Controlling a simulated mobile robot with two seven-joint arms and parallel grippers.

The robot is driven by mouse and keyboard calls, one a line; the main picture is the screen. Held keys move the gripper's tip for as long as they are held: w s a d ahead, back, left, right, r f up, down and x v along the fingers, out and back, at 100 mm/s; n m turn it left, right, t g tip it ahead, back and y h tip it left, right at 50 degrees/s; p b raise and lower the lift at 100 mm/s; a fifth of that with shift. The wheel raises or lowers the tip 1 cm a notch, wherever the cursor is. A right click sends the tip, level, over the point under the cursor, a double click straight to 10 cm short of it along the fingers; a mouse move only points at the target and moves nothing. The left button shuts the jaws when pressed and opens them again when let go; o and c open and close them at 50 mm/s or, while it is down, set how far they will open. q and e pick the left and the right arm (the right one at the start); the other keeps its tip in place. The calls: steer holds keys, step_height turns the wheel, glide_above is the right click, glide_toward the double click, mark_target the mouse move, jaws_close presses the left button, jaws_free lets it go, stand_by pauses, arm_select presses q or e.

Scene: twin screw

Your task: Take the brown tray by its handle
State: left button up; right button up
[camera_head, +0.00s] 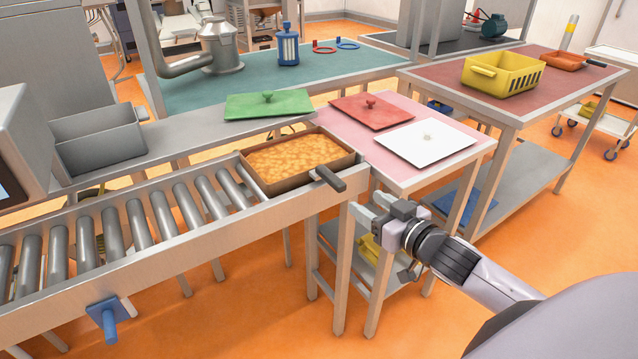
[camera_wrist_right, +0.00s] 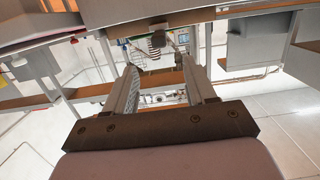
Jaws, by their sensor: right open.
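The brown tray (camera_head: 291,184) sits at the right end of the roller conveyor and is filled with a yellow-orange mottled food. Its dark handle (camera_head: 330,179) sticks out over the front right edge, toward my right gripper. My right gripper (camera_head: 367,206) is open and empty, to the right of the handle and apart from it. In the right wrist view my two fingers (camera_wrist_right: 160,72) are spread with nothing between them. A small dark grey block shows ahead of them there; I cannot tell if it is the handle. My left gripper is not in view.
The conveyor (camera_head: 150,255) has metal rollers and a blue knob (camera_head: 108,318). A green lid (camera_head: 268,105) lies behind the tray. A red lid (camera_head: 371,112) and a white lid (camera_head: 427,143) lie on the pink table. A yellow crate (camera_head: 503,74) stands at the back right.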

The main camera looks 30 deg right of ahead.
mark_target(332, 176)
steer(key=w+b, duration=0.1)
steer(key=w, duration=0.1)
steer(key=w+f+b, duration=0.1)
steer(key=w, duration=0.2)
steer(key=w+b, duration=0.2)
steer(key=w, duration=0.1)
steer(key=shift+w+a+f, duration=0.1)
steer(key=shift+a+f, duration=0.1)
steer(key=shift+a, duration=0.05)
steer(key=w, duration=0.5)
steer(key=shift+w+a+f, duration=0.25)
steer(key=shift+w+f, duration=0.1)
steer(key=c, duration=0.7)
jaws_close()
stand_by(1.1)
